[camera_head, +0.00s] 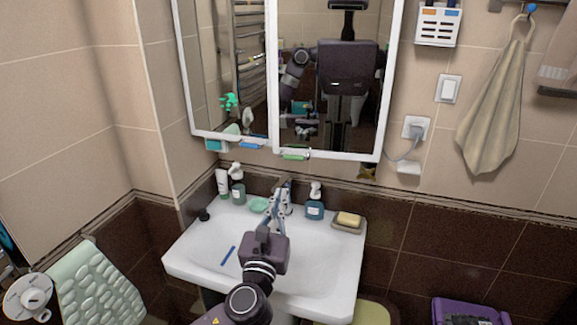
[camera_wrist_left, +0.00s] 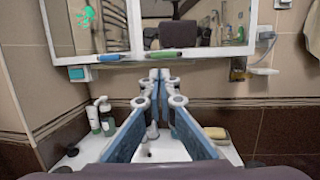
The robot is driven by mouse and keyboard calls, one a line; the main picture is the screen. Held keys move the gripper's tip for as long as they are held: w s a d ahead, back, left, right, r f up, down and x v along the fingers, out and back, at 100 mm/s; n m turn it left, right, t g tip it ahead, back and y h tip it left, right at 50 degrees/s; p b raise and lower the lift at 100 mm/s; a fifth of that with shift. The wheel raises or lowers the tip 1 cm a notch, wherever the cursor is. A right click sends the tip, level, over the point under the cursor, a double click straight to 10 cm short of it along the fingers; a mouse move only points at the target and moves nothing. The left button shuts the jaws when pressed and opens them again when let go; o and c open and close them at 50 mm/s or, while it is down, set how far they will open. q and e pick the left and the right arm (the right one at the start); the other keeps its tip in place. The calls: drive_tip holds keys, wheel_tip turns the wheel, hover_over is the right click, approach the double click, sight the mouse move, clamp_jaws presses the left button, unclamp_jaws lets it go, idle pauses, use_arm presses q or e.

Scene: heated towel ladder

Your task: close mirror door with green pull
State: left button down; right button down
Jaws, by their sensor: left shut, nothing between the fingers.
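The mirror door with the green pull (camera_head: 345,155) is the right one of a white-framed wall cabinet. Its green pull (camera_head: 295,154) sits at the bottom left corner of the frame, and also shows in the left wrist view (camera_wrist_left: 165,53). I cannot tell exactly how far this door stands from the cabinet. My left gripper (camera_head: 281,189) is over the sink, below the cabinet and apart from the green pull. In the left wrist view its fingertips (camera_wrist_left: 160,77) are together and empty, just below the pull. My right gripper is not in view.
The left mirror door has a blue pull (camera_head: 251,145). Below are a sink (camera_head: 330,275), a faucet, a teal soap bottle (camera_head: 314,207), bottles at the left and soap on a dish (camera_head: 348,220). A plugged outlet (camera_head: 415,127) and hanging towel (camera_head: 492,115) are at the right.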

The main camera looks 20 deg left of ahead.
use_arm(q)
drive_tip(key=p+x, duration=0.2)
drive_tip(key=x, duration=1)
drive_tip(key=shift+f, duration=0.15)
drive_tip(key=shift+w, duration=0.1)
